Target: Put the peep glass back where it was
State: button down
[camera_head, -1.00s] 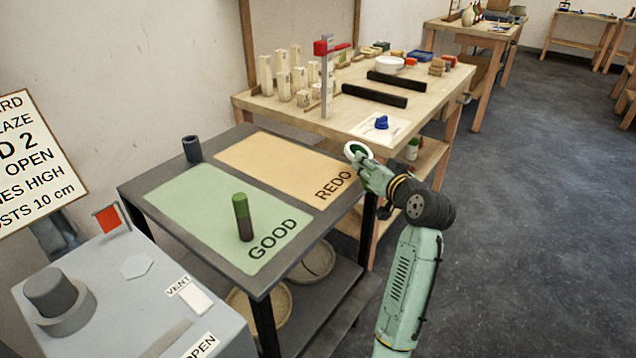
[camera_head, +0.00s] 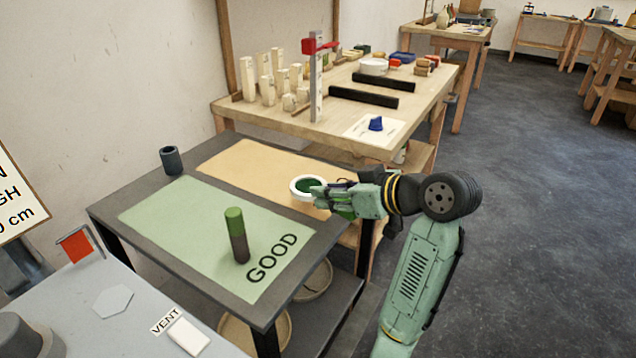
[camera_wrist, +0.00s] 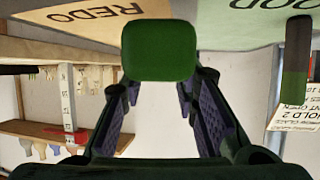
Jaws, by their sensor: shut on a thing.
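A round white ring with a dark green centre, apparently the peep glass (camera_head: 306,187), is at the tip of my gripper (camera_head: 322,194). My gripper is shut on it and holds it above the dark table, near the REDO and GOOD mats. In the wrist view a dark green rounded block (camera_wrist: 158,50) sits at the fingertips, apparently part of the held piece; the white ring is hidden there. A pale hexagonal mark (camera_head: 113,301) lies bare on the grey kiln top (camera_head: 75,285) at the lower left.
A green-topped dark cylinder (camera_head: 236,235) stands on the green GOOD mat (camera_head: 185,215). A dark cup (camera_head: 171,160) stands at the table's back corner. The tan REDO mat (camera_head: 245,165) looks bare. A small red flag (camera_head: 76,246) and a white block (camera_head: 188,337) are at the kiln.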

jog(key=w+a+p, duration=0.1)
jog(key=w, duration=0.3)
jog(key=w+a+p, duration=0.1)
jog(key=w+a, duration=0.1)
jog(key=w, duration=0.2)
jog(key=w+a+f, duration=0.1)
jog(key=w+a, duration=0.1)
jog(key=w, duration=0.3)
jog(key=shift+a+p, duration=0.1)
jog(key=shift+p, duration=0.3)
jog(key=shift+w+a+f, duration=0.1)
jog(key=shift+w+a, duration=0.15)
jog(key=shift+w, duration=0.2)
notch_tip(320, 180, down, 3)
jog(key=shift+s+d+r+p, duration=0.1)
jog(key=shift+r+p, duration=0.05)
jog(key=shift+p, duration=0.75)
jog(key=shift+f, duration=0.3)
jog(key=shift+f, duration=0.1)
jog(key=shift+f+b, duration=0.15)
jog(key=shift+b, duration=0.15)
jog(key=c, duration=1.2)
grip_release()
jog(key=shift+c, duration=0.2)
